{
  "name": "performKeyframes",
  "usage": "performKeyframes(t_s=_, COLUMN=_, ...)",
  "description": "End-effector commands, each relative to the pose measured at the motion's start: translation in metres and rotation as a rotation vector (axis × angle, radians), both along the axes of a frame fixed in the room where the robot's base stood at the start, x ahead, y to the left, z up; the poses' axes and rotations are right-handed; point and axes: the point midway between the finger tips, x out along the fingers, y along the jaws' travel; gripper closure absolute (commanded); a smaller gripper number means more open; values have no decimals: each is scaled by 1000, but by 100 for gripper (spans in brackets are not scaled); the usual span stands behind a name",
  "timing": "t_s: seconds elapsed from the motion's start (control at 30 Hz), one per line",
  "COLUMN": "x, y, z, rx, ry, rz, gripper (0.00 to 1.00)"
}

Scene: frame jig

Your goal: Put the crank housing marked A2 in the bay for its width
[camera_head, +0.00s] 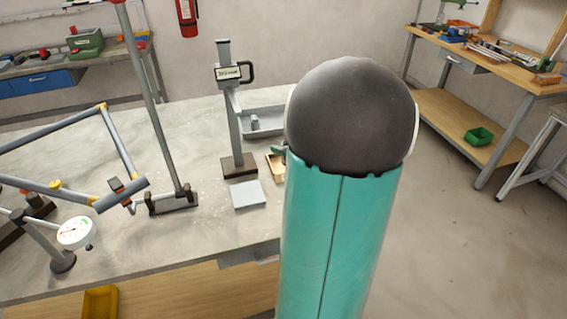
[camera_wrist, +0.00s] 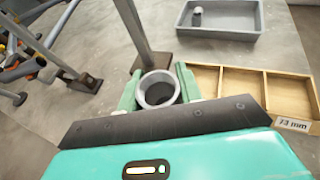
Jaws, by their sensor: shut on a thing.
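My gripper (camera_wrist: 158,92) is shut on a grey, hollow, ring-shaped housing (camera_wrist: 158,76), seen from above between its green fingers in the wrist view. No A2 mark is readable on it. A wooden tray (camera_wrist: 222,69) with several bays lies just right of my gripper, and the visible bays look empty. One label on its front edge reads 73 mm; my gripper hides other parts of that edge. In the head view my arm covers most of the gripper and of the wooden tray (camera_head: 272,168).
A digital height gauge (camera_head: 236,110) stands close behind my gripper, with a pale plate (camera_head: 248,195) before it. A grey tray (camera_wrist: 236,32) behind holds a small grey cylinder (camera_wrist: 197,17). A bicycle frame (camera_head: 60,190) in its jig and a dial gauge (camera_head: 76,232) occupy the left.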

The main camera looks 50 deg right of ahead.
Motion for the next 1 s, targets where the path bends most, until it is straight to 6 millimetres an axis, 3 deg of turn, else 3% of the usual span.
performKeyframes(t_s=0.47, x=64, y=-68, z=-42, rx=1, ry=-1, rz=1, gripper=94)
performKeyframes(t_s=0.6, x=76, y=-81, z=-69, rx=3, ry=0, rz=0, gripper=94)
performKeyframes(t_s=1.0, x=95, y=-101, z=-106, rx=1, ry=1, rz=0, gripper=94)
